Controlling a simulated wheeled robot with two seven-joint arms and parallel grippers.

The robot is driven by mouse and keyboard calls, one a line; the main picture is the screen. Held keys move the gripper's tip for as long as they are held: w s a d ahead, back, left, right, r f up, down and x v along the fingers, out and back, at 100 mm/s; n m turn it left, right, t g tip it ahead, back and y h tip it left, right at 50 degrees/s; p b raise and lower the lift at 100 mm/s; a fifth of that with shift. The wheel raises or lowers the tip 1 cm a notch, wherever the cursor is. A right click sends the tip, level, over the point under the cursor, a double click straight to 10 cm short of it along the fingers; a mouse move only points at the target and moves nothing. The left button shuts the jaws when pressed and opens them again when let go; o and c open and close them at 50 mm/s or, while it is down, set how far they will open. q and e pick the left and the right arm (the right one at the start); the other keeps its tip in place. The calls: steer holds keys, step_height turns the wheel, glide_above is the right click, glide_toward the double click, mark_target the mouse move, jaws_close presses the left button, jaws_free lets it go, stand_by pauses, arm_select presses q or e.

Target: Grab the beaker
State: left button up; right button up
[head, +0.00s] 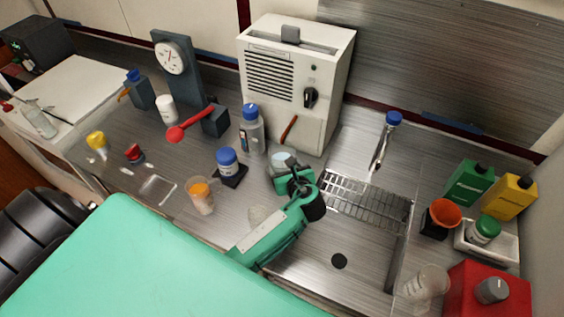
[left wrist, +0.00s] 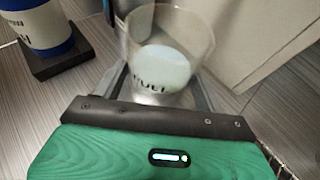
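A clear beaker (head: 281,159) with pale bluish-white contents stands in front of the white boxy machine. In the left wrist view the beaker (left wrist: 163,62) is upright, close ahead of the hand. My left gripper (head: 286,168) reaches in from the front with its green hand just before the beaker. In the left wrist view the left gripper (left wrist: 162,88) is open, with a grey finger on each side of the beaker's lower part. Its fingertips are partly hidden by the beaker. My right gripper is not in view.
A blue-lidded jar (head: 228,163) on a dark pad and a clear bottle (head: 251,133) stand left of the beaker. The white machine (head: 318,65) rises behind it. A sink (head: 345,240) with a wire rack (head: 365,197) lies right. An orange-filled beaker (head: 200,198) stands front left.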

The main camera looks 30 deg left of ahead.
arm_select(q)
steer(key=shift+c, duration=1.4)
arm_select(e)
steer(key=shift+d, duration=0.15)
arm_select(q)
steer(key=shift+r, duration=0.2)
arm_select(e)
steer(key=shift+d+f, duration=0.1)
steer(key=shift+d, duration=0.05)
